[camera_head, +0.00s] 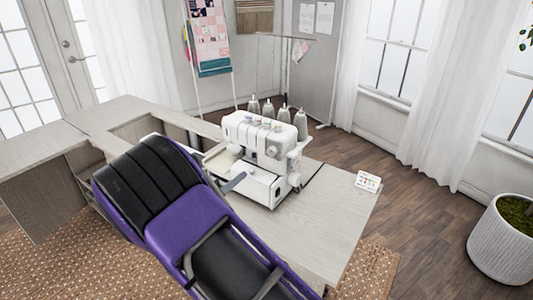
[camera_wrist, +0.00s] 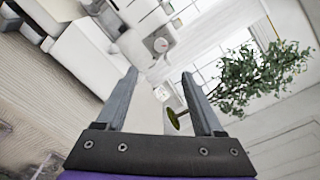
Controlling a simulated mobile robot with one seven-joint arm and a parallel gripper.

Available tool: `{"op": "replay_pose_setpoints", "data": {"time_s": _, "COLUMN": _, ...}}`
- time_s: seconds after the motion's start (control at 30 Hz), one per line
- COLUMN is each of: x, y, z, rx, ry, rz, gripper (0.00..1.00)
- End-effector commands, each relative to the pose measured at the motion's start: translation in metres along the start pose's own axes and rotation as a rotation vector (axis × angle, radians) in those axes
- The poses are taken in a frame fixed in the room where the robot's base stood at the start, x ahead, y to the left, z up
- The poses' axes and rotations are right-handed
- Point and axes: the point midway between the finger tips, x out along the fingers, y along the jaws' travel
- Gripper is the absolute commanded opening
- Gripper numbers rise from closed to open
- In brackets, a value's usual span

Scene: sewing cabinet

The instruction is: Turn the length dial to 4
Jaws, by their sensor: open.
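A white sewing machine (camera_head: 262,150) stands on the pale wooden table, with several thread cones (camera_head: 284,118) behind its top. A round knob (camera_head: 273,149) shows on the machine's right front. In the head view my arm hides most of the gripper; one grey finger (camera_head: 234,183) shows before the machine's lower front.
A potted plant (camera_head: 500,238) stands on the floor at the right. My purple and black arm covers the table's left front.

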Motion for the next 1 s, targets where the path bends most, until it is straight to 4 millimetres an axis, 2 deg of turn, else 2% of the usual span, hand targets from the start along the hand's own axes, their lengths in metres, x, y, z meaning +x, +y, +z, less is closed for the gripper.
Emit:
{"op": "replay_pose_setpoints", "data": {"time_s": 0.6, "x": 0.129, "y": -0.002, "z": 0.000, "rx": 0.005, "ry": 0.002, "rz": -0.006, "gripper": 0.69}}
{"op": "replay_pose_setpoints", "data": {"time_s": 0.8, "x": 0.156, "y": -0.002, "z": 0.000, "rx": 0.005, "ry": 0.001, "rz": -0.005, "gripper": 0.69}}
{"op": "replay_pose_setpoints", "data": {"time_s": 1.0, "x": 0.166, "y": -0.002, "z": 0.001, "rx": 0.004, "ry": -0.001, "rz": -0.002, "gripper": 0.69}}
